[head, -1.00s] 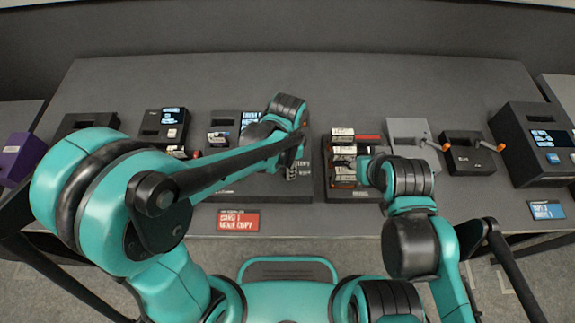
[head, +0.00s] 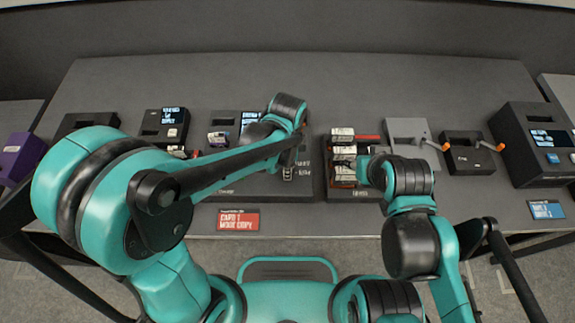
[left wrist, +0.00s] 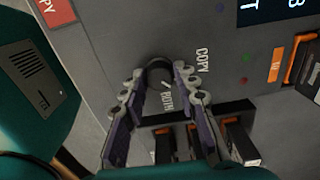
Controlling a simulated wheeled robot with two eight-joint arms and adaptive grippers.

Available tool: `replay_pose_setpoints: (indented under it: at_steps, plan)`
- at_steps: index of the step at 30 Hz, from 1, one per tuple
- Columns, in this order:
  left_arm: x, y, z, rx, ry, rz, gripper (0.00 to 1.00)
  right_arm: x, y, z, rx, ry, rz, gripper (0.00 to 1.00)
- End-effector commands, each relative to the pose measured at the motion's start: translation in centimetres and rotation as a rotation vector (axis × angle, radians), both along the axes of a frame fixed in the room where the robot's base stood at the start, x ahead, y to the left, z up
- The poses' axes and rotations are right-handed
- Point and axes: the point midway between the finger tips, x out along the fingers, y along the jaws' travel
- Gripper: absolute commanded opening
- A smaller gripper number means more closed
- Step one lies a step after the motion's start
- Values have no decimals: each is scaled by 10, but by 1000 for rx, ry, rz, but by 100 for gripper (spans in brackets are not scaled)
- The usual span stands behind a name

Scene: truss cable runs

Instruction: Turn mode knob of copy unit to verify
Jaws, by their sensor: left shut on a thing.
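The copy unit is a dark panel (head: 262,187) at the table's middle, with a lit screen. In the left wrist view its grey face (left wrist: 215,65) shows a round dark mode knob (left wrist: 158,72) with a pale mark, and "COPY" and "BOTH" labels beside it. No verify label is readable. My left gripper (left wrist: 160,80) has its two fingers on either side of the knob and is shut on it. In the head view the left gripper (head: 290,168) is partly hidden by its own arm. My right gripper (head: 366,170) is at the rack of cartridges; its fingers are too small to judge.
A dark rack (head: 343,194) with several cartridges stands right of the unit. Grey and black boxes with orange-tipped levers (head: 468,158) and a large screen unit (head: 535,150) stand farther right. A red card (head: 238,220) lies at the front edge. The rear table is clear.

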Motion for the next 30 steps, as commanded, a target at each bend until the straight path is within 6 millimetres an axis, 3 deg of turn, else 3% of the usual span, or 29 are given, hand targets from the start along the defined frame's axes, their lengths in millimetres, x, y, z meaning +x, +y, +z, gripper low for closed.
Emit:
replay_pose_setpoints:
  at_steps: [4,5,7,20,30]
  plan:
    - [0,0,0,0,0,1,1,0,0,0,0,0,0,40]
    - [0,0,0,0,0,1,32,0,0,0,0,0,0,40]
    - [0,0,0,0,0,1,50,0,0,0,0,0,0,40]
    - [0,0,9,0,0,2,51,0,0,0,0,0,0,40]
    - [0,0,76,0,0,2,51,0,0,0,0,0,0,40]
